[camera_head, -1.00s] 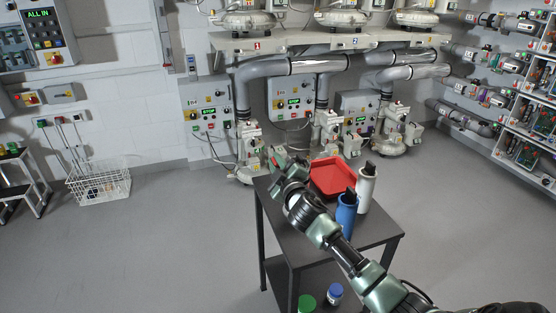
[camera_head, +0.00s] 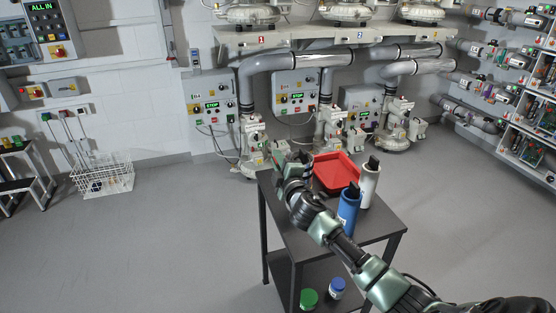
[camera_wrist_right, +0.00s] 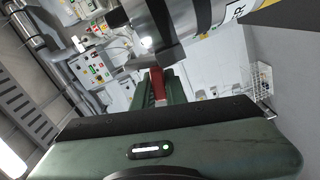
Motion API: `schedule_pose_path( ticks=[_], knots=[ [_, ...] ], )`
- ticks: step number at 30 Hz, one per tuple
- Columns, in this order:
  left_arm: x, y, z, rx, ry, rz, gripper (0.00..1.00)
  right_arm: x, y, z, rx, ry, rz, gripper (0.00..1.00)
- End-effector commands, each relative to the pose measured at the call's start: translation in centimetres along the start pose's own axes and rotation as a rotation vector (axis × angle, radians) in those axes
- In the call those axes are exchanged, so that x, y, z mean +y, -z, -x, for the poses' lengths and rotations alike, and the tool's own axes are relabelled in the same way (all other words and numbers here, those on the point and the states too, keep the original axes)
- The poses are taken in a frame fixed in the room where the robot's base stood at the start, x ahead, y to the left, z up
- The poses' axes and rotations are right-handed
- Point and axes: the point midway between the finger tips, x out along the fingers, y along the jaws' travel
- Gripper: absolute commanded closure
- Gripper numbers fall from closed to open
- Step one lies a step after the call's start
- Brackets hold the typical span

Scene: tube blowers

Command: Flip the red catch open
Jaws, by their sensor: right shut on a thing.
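My right gripper (camera_head: 279,152) is beyond the far left corner of the small dark table, in front of the first blower unit (camera_head: 252,140) on the left. In the right wrist view, a narrow red piece, which looks like the red catch (camera_wrist_right: 157,84), sits at the green fingers (camera_wrist_right: 160,92), and the gripper is shut on it. A large grey cylinder with dark bands (camera_wrist_right: 195,18) is close above it. How far the catch is turned cannot be told. In the head view my gripper hides the catch. My left gripper is not in view.
The dark table (camera_head: 375,232) carries a red tray (camera_head: 336,170), a blue bottle (camera_head: 348,212) and a white bottle (camera_head: 369,187). Two more blower units stand to the right along the wall. A wire basket (camera_head: 103,180) stands on the left. The floor between is clear.

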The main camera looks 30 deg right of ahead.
Motion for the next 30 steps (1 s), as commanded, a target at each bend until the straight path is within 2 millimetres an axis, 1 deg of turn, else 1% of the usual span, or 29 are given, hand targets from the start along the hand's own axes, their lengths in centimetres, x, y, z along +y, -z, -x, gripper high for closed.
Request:
schedule_pose_path(
  ticks=[7, 8, 9, 10, 20, 23, 30],
  knots=[
    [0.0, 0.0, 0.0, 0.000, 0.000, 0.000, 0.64, 0.0, -0.1, 0.0, -0.002, 0.001, 0.002, 1.00],
    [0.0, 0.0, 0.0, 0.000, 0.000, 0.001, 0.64, 0.0, -0.1, 0.0, -0.002, 0.001, 0.002, 0.79],
    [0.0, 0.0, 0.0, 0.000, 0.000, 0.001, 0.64, 0.0, -0.1, 0.0, -0.002, 0.001, 0.002, 0.68],
    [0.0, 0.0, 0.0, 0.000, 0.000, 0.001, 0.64, 0.0, -0.1, 0.0, -0.002, 0.001, 0.002, 0.65],
    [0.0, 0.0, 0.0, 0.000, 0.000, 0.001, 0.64, -0.1, -0.1, 0.2, -0.001, 0.000, 0.000, 0.65],
    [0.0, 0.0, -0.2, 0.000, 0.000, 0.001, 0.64, -0.1, -0.1, 1.2, -0.001, 0.001, 0.000, 0.65],
    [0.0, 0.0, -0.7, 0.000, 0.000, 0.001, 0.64, -0.2, -0.1, 5.3, 0.000, 0.001, 0.001, 0.65]
  ],
)
